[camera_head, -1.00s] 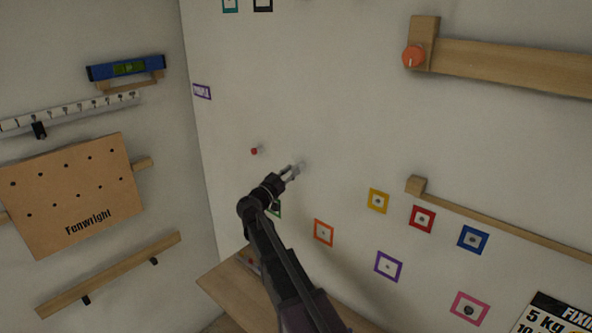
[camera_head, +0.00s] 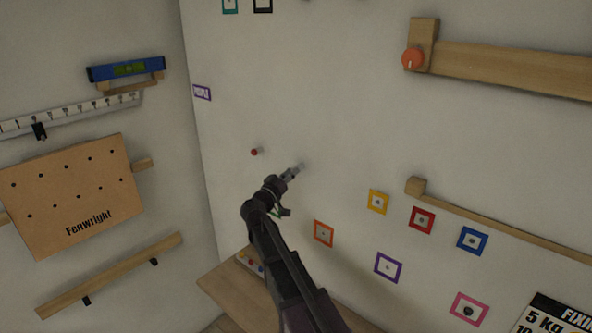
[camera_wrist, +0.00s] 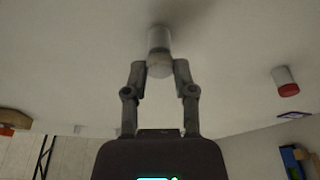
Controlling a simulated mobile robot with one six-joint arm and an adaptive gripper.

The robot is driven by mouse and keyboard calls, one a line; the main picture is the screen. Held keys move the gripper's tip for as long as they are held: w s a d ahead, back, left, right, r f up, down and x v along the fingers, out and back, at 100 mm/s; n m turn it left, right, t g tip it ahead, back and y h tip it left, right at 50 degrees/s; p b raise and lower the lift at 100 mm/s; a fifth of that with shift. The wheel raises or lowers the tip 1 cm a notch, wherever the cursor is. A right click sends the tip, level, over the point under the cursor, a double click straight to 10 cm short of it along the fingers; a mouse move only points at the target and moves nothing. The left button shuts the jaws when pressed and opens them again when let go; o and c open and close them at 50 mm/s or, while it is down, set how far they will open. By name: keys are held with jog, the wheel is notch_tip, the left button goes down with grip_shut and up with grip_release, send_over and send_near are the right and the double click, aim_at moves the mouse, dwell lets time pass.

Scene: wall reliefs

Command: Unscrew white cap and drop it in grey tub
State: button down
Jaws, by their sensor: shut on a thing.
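The white cap (camera_wrist: 160,68) is at the end of a short post (camera_wrist: 159,38) standing out from the pale wall. My gripper (camera_wrist: 160,75) is shut on the cap, with one finger on each side of it in the wrist view. In the head view my gripper (camera_head: 291,172) reaches the wall near the middle, and the cap there is small and blurred. I cannot tell whether the cap is loose on its post. I see no grey tub in either view.
A red-tipped post (camera_head: 255,152) stands on the wall left of my gripper; it also shows in the wrist view (camera_wrist: 287,84). Several coloured square frames (camera_head: 378,201) are at lower right. A wooden bench (camera_head: 237,285) with small coloured things (camera_head: 250,262) is below.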

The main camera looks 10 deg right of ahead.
jog(key=shift+n, duration=0.6)
jog(key=shift+n+t+y+p, duration=0.4)
jog(key=shift+n+y+p, duration=0.45)
jog(key=shift+n, duration=1.95)
jog(key=shift+s+r+n+y+p, duration=0.1)
jog(key=shift+n+y+p, duration=0.75)
jog(key=shift+n, duration=1.95)
jog(key=c, duration=0.7)
grip_release()
